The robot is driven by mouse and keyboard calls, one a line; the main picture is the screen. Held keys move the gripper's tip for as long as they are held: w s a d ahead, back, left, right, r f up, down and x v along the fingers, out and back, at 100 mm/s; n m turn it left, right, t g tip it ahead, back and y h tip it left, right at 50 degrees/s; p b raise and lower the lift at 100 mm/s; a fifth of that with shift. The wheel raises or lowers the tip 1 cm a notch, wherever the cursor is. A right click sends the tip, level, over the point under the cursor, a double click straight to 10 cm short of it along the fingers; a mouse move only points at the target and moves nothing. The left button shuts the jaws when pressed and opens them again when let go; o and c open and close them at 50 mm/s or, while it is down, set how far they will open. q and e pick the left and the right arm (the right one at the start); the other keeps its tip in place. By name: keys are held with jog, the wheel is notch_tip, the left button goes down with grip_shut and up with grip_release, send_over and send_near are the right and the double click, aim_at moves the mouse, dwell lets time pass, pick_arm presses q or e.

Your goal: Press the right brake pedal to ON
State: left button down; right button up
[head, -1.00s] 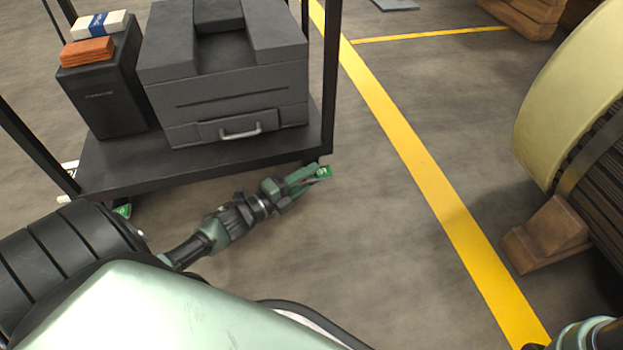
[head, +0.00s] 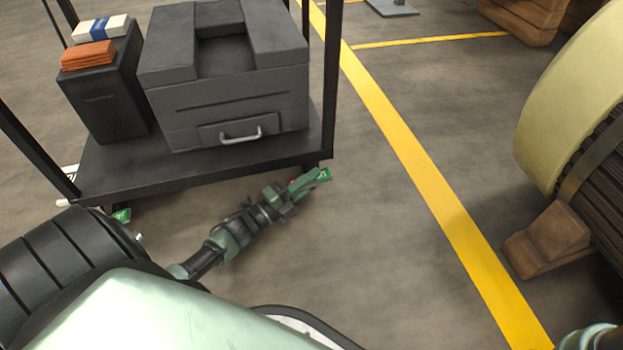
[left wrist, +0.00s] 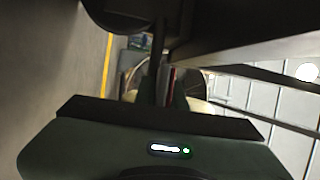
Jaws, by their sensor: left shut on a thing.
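The right brake pedal (head: 325,174) sits low at the near right corner of the black cart. A green patch shows right of my left gripper (head: 313,181) and a red bit shows left of it. The gripper's fingers are shut on the pedal and hide most of it. In the left wrist view, the fingers (left wrist: 166,88) point away with a red and white sliver between them. The pedal's tilt cannot be told. The left pedal (head: 121,215) shows a green patch at the cart's near left corner. My right gripper is out of view.
The cart (head: 200,172) carries a grey machine (head: 225,95) and a dark box (head: 108,100) with orange and white-blue packs on top. A yellow floor line (head: 420,185) runs to the right. A large roll on wooden chocks (head: 548,240) stands at far right.

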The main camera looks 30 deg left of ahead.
pick_arm(q)
jog(key=shift+n+t, duration=0.3)
jog(key=shift+t, duration=0.1)
jog(key=c, duration=1.5)
grip_release()
jog(key=shift+s+a, duration=0.1)
jog(key=shift+s, duration=0.15)
jog(key=p+v, duration=0.2)
jog(key=v, duration=0.3)
jog(key=r+p+v, duration=0.1)
jog(key=p+v, duration=0.1)
jog(key=v, duration=0.3)
jog(key=r+p+v, duration=0.1)
jog(key=p+v, duration=0.1)
jog(key=v, duration=0.3)
jog(key=shift+s+r+p, duration=0.25)
jog(key=shift+p, duration=0.05)
jog(key=shift+s+a, duration=0.25)
jog(key=shift+s, duration=0.4)
